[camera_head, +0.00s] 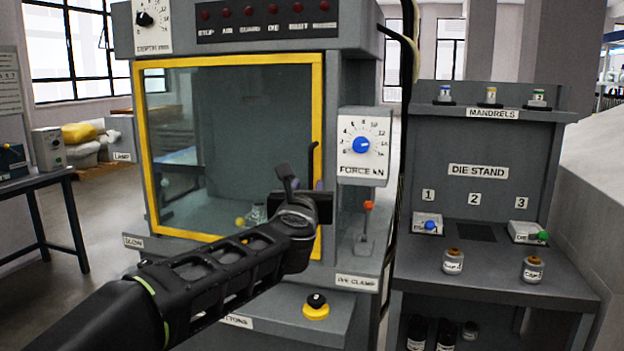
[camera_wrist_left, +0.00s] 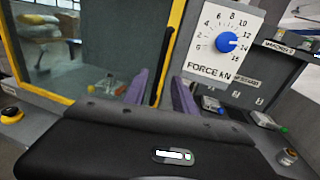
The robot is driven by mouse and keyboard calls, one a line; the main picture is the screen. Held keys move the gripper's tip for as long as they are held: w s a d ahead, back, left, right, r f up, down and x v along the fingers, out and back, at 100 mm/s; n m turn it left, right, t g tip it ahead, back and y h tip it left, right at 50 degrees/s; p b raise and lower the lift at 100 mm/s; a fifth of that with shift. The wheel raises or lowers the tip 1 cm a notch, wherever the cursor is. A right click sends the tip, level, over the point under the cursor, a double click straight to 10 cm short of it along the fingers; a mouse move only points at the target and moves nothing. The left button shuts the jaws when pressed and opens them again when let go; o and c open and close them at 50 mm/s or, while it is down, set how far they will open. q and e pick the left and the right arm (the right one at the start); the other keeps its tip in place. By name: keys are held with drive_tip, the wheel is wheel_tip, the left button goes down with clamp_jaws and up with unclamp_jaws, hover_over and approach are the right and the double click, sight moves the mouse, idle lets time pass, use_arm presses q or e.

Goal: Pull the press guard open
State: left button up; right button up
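The press guard (camera_head: 148,165) is a yellow-framed clear panel across the front of the grey press. It looks closed over the opening. A dark upright handle (camera_head: 313,158) stands at its right edge, its lower part hidden by my gripper. My left gripper (camera_head: 304,187) is at that right edge, in front of the handle. In the left wrist view its purple fingers (camera_wrist_left: 160,92) stand apart, with the guard's right yellow post (camera_wrist_left: 174,40) and a dark bar between and beyond them. I cannot tell whether they touch the handle. My right gripper is not in view.
The force dial (camera_head: 361,145) and the red-topped die clamp lever (camera_head: 367,207) are just right of the guard. A black-and-yellow button (camera_head: 316,307) sits below. The die stand (camera_head: 487,172) is at the right. Open floor lies left.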

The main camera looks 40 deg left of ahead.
sight(311, 179)
use_arm(q)
drive_tip(key=p+x, duration=0.1)
drive_tip(key=x, duration=0.6)
drive_tip(key=shift+w+a, duration=0.25)
drive_tip(key=shift+w, duration=0.05)
drive_tip(key=shift+c, duration=0.5)
clamp_jaws()
idle(0.7)
